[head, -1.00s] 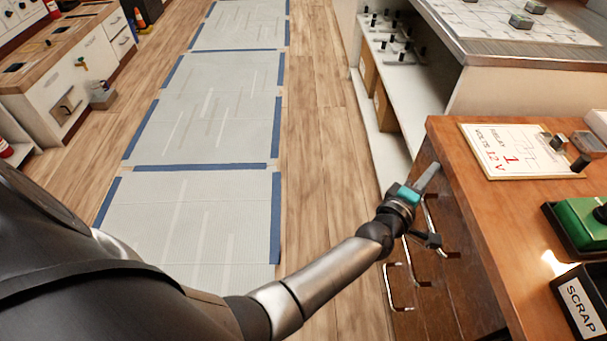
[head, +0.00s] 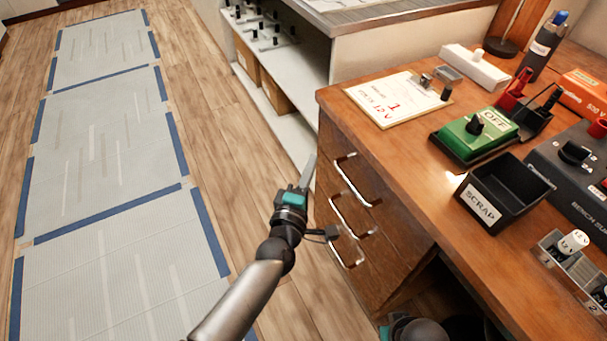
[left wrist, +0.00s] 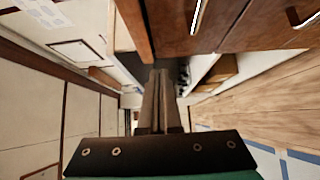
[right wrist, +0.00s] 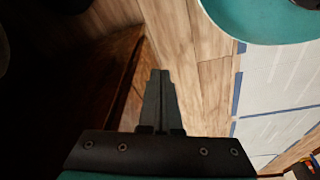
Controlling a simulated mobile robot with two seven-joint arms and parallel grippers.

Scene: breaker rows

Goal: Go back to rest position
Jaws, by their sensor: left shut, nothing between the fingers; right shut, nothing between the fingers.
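My left gripper (head: 309,170) is in the middle of the head view, beside the drawer front of the wooden bench (head: 330,95). It is shut and empty, fingers pointing away from me. In the left wrist view its closed fingers (left wrist: 160,85) point along the bench side. My right gripper shows in the right wrist view, with its fingers (right wrist: 160,85) together and empty, over the floor beside a dark wooden surface. A dark rounded part of my own body shows at the bottom of the head view.
Metal drawer handles (head: 345,166) stick out close to my left gripper. On the bench top are a card (head: 385,100), a green OFF switch (head: 470,135) and a black scrap bin (head: 505,185). A white shelf (head: 310,70) stands behind.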

